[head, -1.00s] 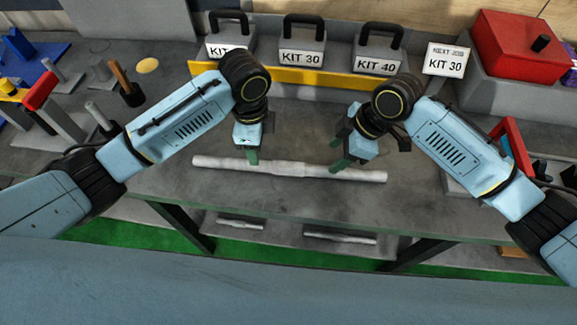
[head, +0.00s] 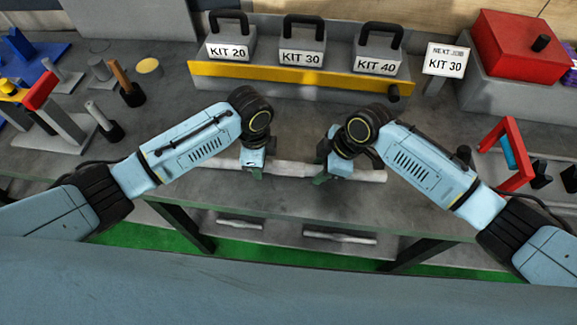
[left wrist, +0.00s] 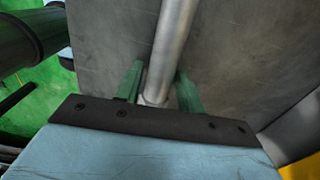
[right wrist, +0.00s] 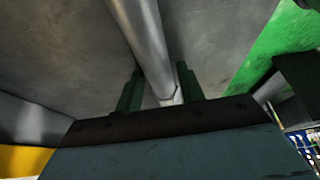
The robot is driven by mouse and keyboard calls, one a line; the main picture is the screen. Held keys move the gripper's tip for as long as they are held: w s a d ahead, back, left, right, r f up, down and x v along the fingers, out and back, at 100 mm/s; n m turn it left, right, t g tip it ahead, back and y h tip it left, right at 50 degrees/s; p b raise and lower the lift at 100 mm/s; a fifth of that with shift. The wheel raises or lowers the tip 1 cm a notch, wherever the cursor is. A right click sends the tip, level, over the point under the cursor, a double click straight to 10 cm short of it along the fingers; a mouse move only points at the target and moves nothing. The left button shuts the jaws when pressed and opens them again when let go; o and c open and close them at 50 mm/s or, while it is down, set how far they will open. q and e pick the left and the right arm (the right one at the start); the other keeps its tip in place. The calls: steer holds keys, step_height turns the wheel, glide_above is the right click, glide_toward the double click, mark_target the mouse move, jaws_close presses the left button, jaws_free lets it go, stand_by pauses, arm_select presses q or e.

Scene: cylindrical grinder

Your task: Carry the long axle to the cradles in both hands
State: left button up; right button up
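The long axle (head: 290,169), a pale grey stepped bar, lies along the grey bench near its front edge. My left gripper (head: 256,172) is at its left part. In the left wrist view the open green fingers (left wrist: 160,88) stand on either side of the axle (left wrist: 172,40), with gaps showing. My right gripper (head: 322,176) is at its right part. In the right wrist view the open green fingers (right wrist: 159,88) straddle the axle (right wrist: 145,35), with a gap on one side. Whether the fingers touch it is unclear. I cannot make out the cradles for certain.
Labelled KIT blocks (head: 302,58) stand behind a yellow rail (head: 290,79). A red box (head: 510,58) and a KIT 30 sign (head: 446,60) are at the back right. Red-framed tools stand left (head: 42,90) and right (head: 522,182). More bars (head: 340,237) lie below the bench.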

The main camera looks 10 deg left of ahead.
arm_select(q)
jaws_close()
arm_select(e)
jaws_close()
stand_by(0.8)
arm_select(q)
steer(key=shift+w+r, duration=0.2)
arm_select(e)
steer(key=shift+w+a+r, duration=0.1)
steer(key=shift+w+r, duration=0.1)
steer(key=shift+r, duration=0.05)
